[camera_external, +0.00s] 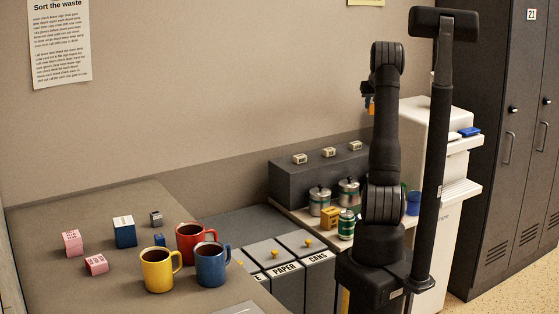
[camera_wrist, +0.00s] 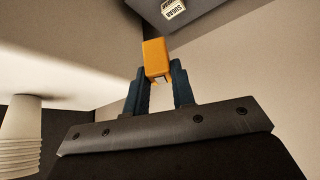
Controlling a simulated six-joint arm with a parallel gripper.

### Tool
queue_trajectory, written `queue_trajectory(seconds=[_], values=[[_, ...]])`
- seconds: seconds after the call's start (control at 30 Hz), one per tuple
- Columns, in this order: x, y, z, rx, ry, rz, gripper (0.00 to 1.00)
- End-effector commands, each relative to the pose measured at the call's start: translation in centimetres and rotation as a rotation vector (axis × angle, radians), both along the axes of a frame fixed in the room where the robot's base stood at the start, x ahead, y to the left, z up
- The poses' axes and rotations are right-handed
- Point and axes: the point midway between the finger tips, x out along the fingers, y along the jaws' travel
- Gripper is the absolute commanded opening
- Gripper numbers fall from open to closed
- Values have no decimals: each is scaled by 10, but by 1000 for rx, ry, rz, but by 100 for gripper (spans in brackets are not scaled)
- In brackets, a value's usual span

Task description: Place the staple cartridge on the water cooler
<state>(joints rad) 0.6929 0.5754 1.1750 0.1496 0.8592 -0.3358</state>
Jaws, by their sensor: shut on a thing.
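My gripper (camera_wrist: 160,85) is shut on a small orange-yellow block (camera_wrist: 156,58), gripped between its two dark fingers. No label shows on the block, so I cannot tell for sure that it is the staple cartridge. In the external view the block (camera_external: 371,107) shows as a bit of orange beside my arm, high above the counter, and my arm partly hides the gripper. The white water cooler (camera_external: 422,112) stands to the right behind my arm, which hides part of it. A blue item (camera_external: 470,131) lies on its upper ledge.
Canisters (camera_external: 319,200), a green can (camera_external: 346,224) and a yellow box (camera_external: 331,218) stand on the counter beside my arm. Mugs (camera_external: 212,262) and small boxes (camera_external: 124,231) are on the left table. Dark lockers (camera_external: 500,120) stand at right. White stacked cups (camera_wrist: 22,130) show in the wrist view.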

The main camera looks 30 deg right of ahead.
Motion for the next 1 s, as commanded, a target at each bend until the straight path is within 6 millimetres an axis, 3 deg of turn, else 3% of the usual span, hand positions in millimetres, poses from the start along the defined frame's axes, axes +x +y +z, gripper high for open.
queue_trajectory(seconds=[0.03, 0.1, 0.3, 0.5, 0.63, 0.8, 0.87, 1.0], values=[[-14, -27, 11, -1, -4, -39, 1], [-34, -58, 23, 3, -5, -84, 1], [-99, -138, 60, 11, -11, -205, 1], [-165, -195, 91, 19, -16, -300, 1], [-194, -214, 104, 24, -18, -338, 1], [-207, -224, 108, 28, -18, -356, 1], [-201, -224, 105, 28, -18, -356, 1], [-172, -220, 87, 30, -16, -353, 1]])
